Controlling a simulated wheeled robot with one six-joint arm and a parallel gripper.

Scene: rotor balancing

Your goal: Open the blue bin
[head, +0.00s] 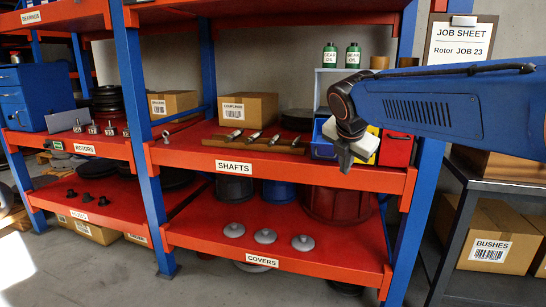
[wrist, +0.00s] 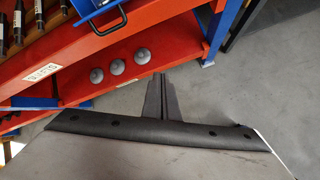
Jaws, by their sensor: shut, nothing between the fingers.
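The blue bin (head: 321,146) stands on the red shelf labelled SHAFTS, at the right end of the row of shafts. In the head view my gripper and arm hide its right part, and I cannot tell how far it is open. In the wrist view a blue front with a dark handle (wrist: 98,17) shows at the top, cut off by the picture edge; it looks like the same bin. My gripper (head: 344,164) is in front of the shelf, just right of the bin's visible part. Its fingers (wrist: 157,82) are shut and empty, apart from the handle in the wrist view.
A red bin (head: 396,149) stands right of my gripper on the same shelf. Shafts on a wooden rack (head: 257,142) lie to the left. Grey covers (head: 265,236) sit on the shelf below. A blue post (head: 413,220) bounds the shelf on the right. The floor in front is clear.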

